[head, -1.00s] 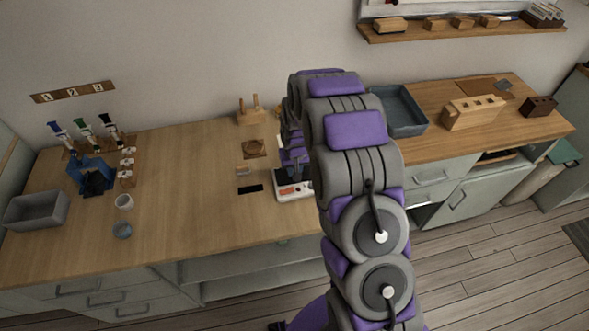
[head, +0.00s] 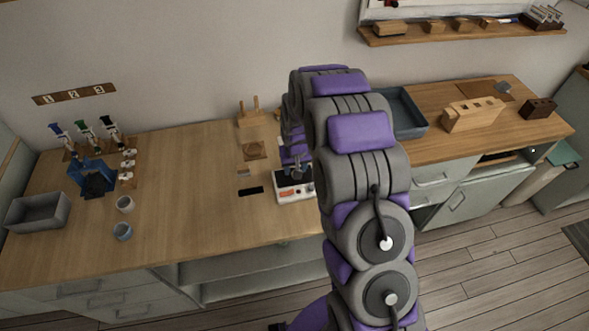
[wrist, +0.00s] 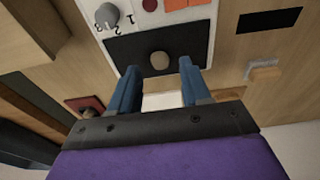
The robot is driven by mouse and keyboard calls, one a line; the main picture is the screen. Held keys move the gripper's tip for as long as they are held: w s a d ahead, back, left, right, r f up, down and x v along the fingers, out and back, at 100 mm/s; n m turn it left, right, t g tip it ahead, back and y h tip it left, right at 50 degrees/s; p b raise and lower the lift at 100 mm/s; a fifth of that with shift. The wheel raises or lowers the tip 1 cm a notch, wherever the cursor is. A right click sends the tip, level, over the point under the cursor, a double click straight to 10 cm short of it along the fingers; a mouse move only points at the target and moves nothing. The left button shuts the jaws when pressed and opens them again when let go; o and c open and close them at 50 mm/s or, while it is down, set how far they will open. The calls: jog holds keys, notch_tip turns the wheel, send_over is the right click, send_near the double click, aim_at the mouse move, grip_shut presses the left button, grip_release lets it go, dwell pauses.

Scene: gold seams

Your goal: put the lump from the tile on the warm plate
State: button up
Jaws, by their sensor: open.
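A small tan lump (wrist: 160,61) shows in the wrist view against the dark plate (wrist: 122,55) of a white device, and seems to rest on it. My gripper (wrist: 159,70) is open, its two blue fingers apart, with the lump just beyond and between the tips. The fingers do not appear to touch it. In the head view my arm covers part of the white device (head: 295,194), and the lump cannot be made out. A small pale piece on the table (head: 244,173), perhaps the tile, also shows in the wrist view (wrist: 262,70).
The device has a grey knob (wrist: 106,13) marked with numbers, a red button and orange squares. A black strip (head: 251,190) lies left of it. A blue-grey tray (head: 408,116) stands to the right, behind my arm.

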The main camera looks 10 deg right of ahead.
aim_at(296, 181)
notch_tip(296, 181, up, 10)
jog(key=s+p, duration=0.1)
jog(key=p, duration=0.1)
jog(key=s+r+g, duration=0.1)
jog(key=s+r, duration=0.5)
jog(key=s, duration=0.2)
jog(key=s+r+g, duration=0.1)
jog(key=s+r, duration=0.5)
jog(key=s, duration=0.3)
jog(key=s+r, duration=0.2)
jog(key=s, duration=0.9)
jog(key=s+r+g, duration=0.1)
jog(key=s+r, duration=0.1)
jog(key=s, duration=1)
jog(key=shift+s+r+g, duration=0.25)
jog(key=shift+g, duration=0.05)
